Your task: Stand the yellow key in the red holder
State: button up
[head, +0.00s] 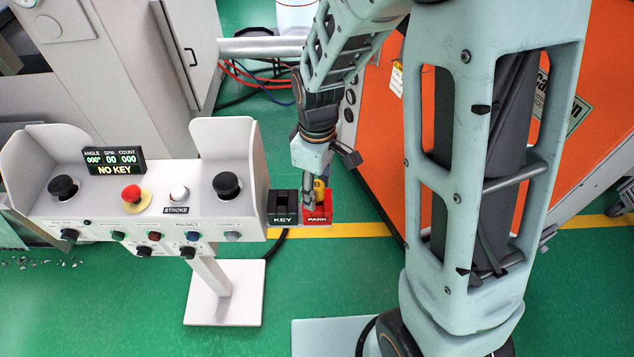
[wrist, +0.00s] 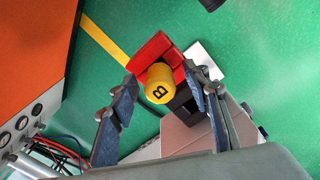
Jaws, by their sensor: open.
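The yellow key (wrist: 158,85), with a black B on its round end, stands at the red holder (wrist: 150,52) in the wrist view. In the head view the key (head: 319,190) shows just above the red holder (head: 317,215), which is labelled PARK. It appears to stand in this holder, but its lower end is hidden. My gripper (wrist: 162,84) is open, its two fingers to either side of the key with gaps visible. In the head view my gripper (head: 322,180) is over the red holder and partly covers the key.
A black holder labelled KEY (head: 283,207) sits directly left of the red one, beside the white control console (head: 150,205). The console's display (head: 114,162) reads NO KEY. An orange cabinet (head: 385,120) stands to the right. Cables (head: 250,80) lie behind on the green floor.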

notch_tip(320, 180, up, 12)
dwell(0.5)
jog(key=shift+w, duration=0.1)
